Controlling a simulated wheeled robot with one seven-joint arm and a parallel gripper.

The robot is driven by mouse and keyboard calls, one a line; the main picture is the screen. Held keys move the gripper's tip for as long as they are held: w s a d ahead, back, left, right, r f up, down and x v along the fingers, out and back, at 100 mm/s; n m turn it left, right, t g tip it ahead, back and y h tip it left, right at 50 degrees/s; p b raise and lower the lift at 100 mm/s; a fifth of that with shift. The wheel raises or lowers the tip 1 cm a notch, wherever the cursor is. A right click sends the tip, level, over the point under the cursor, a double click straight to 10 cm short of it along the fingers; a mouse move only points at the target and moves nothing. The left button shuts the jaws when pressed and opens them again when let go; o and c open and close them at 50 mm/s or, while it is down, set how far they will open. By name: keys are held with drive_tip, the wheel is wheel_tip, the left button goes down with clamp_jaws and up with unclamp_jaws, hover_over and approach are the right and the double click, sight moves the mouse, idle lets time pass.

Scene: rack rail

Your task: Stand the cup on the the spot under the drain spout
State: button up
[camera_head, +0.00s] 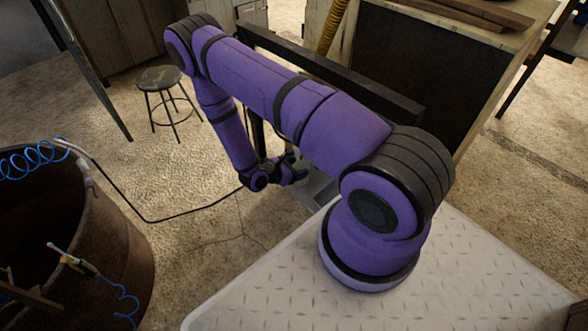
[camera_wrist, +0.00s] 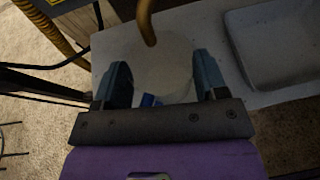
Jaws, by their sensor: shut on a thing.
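In the wrist view the pale, wide-mouthed cup (camera_wrist: 172,72) is between the two blue-grey fingers of my gripper (camera_wrist: 161,64), which is shut on it. A brown drain spout (camera_wrist: 147,22) comes down from the top, and its end overlaps the cup's mouth in the picture. I cannot tell the height gap between them. The cup is over a grey surface (camera_wrist: 215,55); whether its base touches it is hidden. The spot under the spout is hidden by the cup. In the head view my gripper (camera_head: 296,172) is small and far, and I cannot make out the cup.
A shallow grey tray (camera_wrist: 278,50) lies right of the cup. A yellow hose (camera_wrist: 57,30) and dark bars are at the left. In the head view a stool (camera_head: 160,78) stands behind, a rusty barrel (camera_head: 105,235) at the left, and a black cable (camera_head: 150,215) crosses the floor.

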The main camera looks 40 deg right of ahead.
drive_tip(key=shift+f, duration=0.55)
idle(0.5)
drive_tip(key=o, duration=1)
drive_tip(key=v, duration=1)
drive_tip(key=shift+a+r, duration=0.2)
drive_tip(key=shift+a, duration=0.15)
